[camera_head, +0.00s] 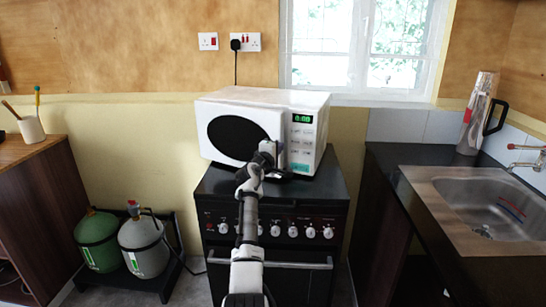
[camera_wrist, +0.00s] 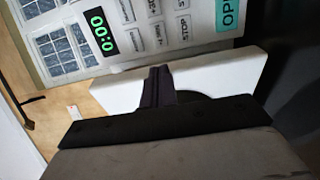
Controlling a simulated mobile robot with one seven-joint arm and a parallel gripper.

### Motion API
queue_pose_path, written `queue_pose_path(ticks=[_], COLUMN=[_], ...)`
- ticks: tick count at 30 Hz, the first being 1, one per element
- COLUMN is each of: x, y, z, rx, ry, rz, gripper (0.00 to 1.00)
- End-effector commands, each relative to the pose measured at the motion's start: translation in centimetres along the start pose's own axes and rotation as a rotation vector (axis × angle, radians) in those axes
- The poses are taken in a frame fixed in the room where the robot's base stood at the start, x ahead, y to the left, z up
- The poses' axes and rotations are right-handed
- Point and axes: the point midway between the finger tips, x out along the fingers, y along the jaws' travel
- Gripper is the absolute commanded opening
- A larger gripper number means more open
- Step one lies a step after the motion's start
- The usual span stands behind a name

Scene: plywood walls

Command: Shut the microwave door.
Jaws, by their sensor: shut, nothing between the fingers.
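The white microwave (camera_head: 311,112) stands on the black stove and faces me. My gripper (camera_head: 277,152) is at the door's right side, beside the button panel, and hides part of the door. In the wrist view my gripper's dark fingers (camera_wrist: 157,86) are together and empty, in front of the white door (camera_wrist: 122,95). The panel (camera_wrist: 128,35) with its green display is just beyond. Whether the fingers touch the door is unclear.
The black stove (camera_head: 318,197) has a row of white knobs and a front handle. A counter with a sink (camera_head: 497,207) and a tall flask (camera_head: 478,112) is at right. Two gas cylinders (camera_head: 143,247) and a wooden cabinet (camera_head: 47,190) are at left.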

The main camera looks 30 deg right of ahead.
Motion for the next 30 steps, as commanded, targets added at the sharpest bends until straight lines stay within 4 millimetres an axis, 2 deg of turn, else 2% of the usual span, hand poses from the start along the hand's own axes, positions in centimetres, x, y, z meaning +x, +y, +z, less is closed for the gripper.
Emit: queue_pose_path(ticks=[3, 10, 30], x=[1.2, 2.5, 2.8], y=[0.0, 0.0, 0.0], z=[0.1, 0.0, -0.1], rx=[-0.001, -0.001, 0.0], ry=[0.027, 0.06, 0.07], rz=[0.0, 0.0, 0.0], gripper=[0.0, 0.0, 0.0])
